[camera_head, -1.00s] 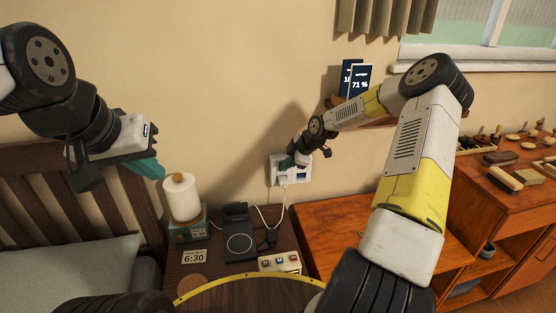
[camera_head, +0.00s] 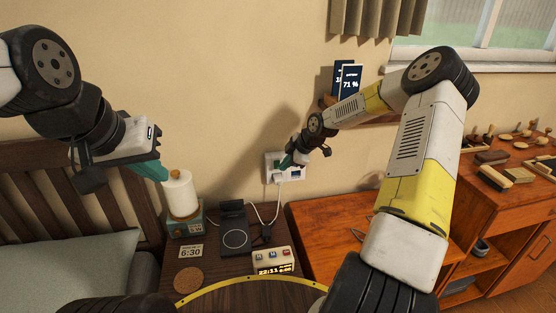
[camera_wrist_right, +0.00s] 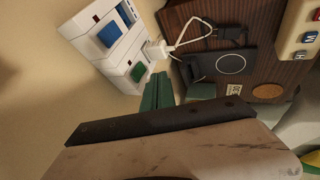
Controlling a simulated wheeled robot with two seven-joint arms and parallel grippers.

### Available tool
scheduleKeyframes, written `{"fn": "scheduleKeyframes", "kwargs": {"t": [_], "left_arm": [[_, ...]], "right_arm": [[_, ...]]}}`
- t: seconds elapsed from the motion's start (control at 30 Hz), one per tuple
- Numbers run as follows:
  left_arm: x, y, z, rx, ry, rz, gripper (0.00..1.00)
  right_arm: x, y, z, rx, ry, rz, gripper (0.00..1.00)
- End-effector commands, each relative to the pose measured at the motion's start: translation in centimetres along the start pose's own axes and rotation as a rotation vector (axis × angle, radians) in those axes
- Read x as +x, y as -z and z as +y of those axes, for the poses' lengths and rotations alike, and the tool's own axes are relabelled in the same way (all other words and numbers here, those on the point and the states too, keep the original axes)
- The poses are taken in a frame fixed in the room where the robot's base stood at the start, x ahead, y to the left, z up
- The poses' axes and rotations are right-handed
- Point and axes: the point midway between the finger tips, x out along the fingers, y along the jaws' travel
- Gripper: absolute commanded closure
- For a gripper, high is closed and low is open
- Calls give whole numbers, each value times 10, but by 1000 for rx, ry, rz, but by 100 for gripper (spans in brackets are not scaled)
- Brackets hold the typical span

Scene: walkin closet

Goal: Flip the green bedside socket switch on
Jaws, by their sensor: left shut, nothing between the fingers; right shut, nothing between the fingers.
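The white wall socket (camera_head: 270,172) is on the wall above the nightstand, with a white plug and cable in it. In the right wrist view the socket block (camera_wrist_right: 92,48) carries a green switch (camera_wrist_right: 138,72) and a blue switch (camera_wrist_right: 109,34). I cannot tell which way the green switch is tipped. My right gripper (camera_head: 284,165) is shut and empty, in front of the socket and partly covering it. Its green fingers (camera_wrist_right: 158,90) show beside the green switch and just below the plug; contact is unclear. My left gripper (camera_head: 160,172) is shut and empty beside the white roll.
A wooden cabinet (camera_head: 340,235) stands to the right, a bed (camera_head: 60,265) to the left.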

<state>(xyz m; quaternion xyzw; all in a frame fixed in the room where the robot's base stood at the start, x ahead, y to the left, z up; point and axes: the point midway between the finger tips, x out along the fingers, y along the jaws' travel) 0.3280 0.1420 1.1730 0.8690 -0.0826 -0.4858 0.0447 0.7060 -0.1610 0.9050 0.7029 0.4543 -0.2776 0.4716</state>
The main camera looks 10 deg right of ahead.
Motion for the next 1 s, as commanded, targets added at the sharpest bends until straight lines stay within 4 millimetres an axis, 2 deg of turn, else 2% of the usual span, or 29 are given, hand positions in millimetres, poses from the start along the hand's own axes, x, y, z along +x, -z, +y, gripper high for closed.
{"fn": "scheduleKeyframes", "kwargs": {"t": [0.5,0.7,1.0], "left_arm": [[0,0,0,0,0,-1,100],[0,0,0,0,0,-1,100],[0,0,0,0,0,-1,100]], "right_arm": [[-75,0,-1,1,1,1,100],[-86,1,-1,-1,3,2,100],[-86,2,-2,-2,4,2,100]]}}
